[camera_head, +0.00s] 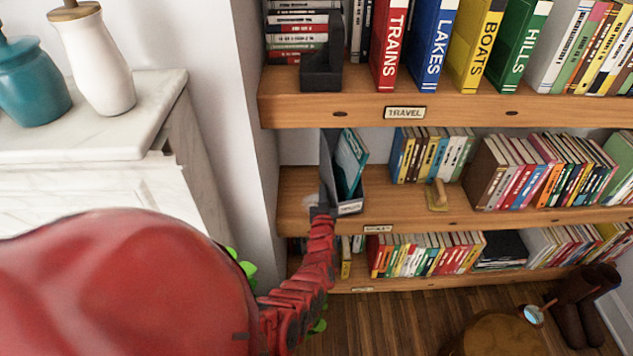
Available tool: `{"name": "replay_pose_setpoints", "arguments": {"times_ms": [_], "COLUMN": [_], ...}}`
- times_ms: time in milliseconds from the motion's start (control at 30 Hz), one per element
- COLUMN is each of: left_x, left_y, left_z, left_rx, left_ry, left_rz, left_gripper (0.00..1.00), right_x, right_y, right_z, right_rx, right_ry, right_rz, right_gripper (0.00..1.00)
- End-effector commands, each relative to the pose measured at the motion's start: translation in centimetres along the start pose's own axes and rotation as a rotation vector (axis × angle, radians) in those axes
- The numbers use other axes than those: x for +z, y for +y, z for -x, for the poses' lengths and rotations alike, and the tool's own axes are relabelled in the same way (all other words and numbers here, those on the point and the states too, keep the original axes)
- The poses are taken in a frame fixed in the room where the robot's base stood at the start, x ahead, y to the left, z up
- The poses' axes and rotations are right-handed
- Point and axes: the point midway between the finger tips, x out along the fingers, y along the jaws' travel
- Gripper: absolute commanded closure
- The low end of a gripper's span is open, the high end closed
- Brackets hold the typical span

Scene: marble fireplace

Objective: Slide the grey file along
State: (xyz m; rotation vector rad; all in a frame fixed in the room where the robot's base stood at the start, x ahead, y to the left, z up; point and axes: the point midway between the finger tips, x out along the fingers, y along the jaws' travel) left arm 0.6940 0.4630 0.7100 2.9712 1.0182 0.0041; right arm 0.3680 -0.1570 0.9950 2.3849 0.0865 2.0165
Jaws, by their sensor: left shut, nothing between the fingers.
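The grey file (327,170) stands on the middle shelf near its left end. It has a pale label low on its front, and a teal book (349,160) leans inside it. My red left arm comes up from the lower left. My left gripper (320,211) is shut and empty at the file's lower left front corner. I cannot tell whether it touches the file. The arm hides part of the shelf edge below. My right gripper is not in view.
Several books (432,155) stand to the right of the file, with a gap between. A small wooden-handled object (438,196) lies in front of them. The upper shelf (330,105) overhangs the file. A white vase (98,65) and a teal jar (30,85) stand on the marble mantel.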

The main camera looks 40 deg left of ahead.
Motion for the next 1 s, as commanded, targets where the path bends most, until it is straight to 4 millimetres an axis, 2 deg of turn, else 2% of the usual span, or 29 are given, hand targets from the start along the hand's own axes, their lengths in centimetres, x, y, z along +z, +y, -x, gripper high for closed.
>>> {"name": "replay_pose_setpoints", "arguments": {"times_ms": [1000], "left_x": [0.2], "left_y": [7.1], "left_z": [-0.2], "left_rx": [0.004], "left_ry": [-0.004], "left_rz": [-0.001], "left_gripper": [1.00], "right_x": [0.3], "right_y": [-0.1], "right_z": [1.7], "right_rx": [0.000], "right_ry": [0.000], "right_rz": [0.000], "right_gripper": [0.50]}}
